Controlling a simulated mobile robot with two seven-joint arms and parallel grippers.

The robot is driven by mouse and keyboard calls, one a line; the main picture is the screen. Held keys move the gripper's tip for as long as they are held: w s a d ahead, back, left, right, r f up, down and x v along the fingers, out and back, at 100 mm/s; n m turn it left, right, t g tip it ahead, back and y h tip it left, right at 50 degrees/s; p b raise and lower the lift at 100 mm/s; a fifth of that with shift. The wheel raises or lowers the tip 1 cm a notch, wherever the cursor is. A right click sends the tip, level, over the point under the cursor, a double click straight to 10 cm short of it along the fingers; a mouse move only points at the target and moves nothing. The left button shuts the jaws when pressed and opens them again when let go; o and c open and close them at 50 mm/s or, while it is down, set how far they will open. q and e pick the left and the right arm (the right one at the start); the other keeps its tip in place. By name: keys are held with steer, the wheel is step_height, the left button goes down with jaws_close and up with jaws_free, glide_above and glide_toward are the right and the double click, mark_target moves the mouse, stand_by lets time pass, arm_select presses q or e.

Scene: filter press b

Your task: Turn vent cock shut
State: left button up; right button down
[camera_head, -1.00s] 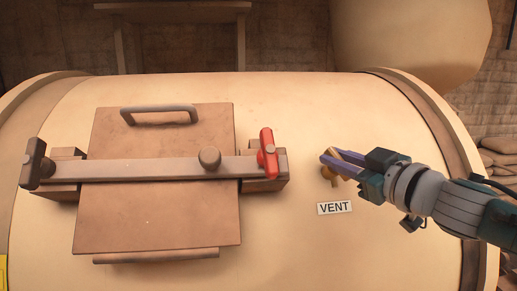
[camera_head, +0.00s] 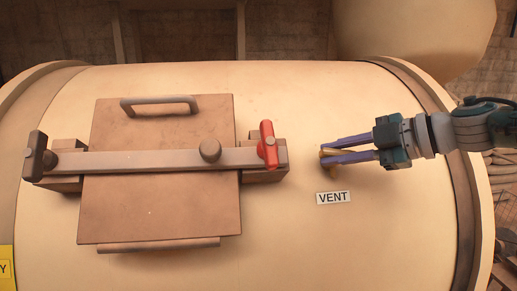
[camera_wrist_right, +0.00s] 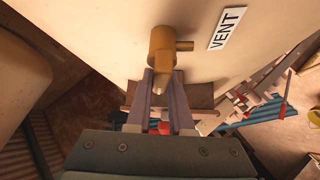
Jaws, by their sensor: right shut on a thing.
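The brass vent cock (camera_head: 329,161) sits on the cream vessel wall, just above the VENT label (camera_head: 333,197). In the right wrist view its body (camera_wrist_right: 162,45) shows whole, with a short stub pointing at the label. My right gripper (camera_head: 323,150) comes in from the right, its purple fingers roughly level in the head view. The fingers (camera_wrist_right: 162,78) are shut on the cock's handle, one on each side. In the head view they hide most of the handle, so its exact angle is hard to tell. My left gripper is in neither view.
Left of the cock is a brown hatch (camera_head: 150,215) with a handle and a crossbar (camera_head: 130,161). A red-handled clamp (camera_head: 268,145) stands at the bar's right end, near my fingertips. The vessel wall around the label is clear.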

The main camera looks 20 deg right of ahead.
steer(key=shift+n+g, duration=0.6)
steer(key=shift+n, duration=0.3)
steer(key=shift+f, duration=0.1)
steer(key=c, duration=0.8)
jaws_free()
steer(key=shift+a, duration=0.1)
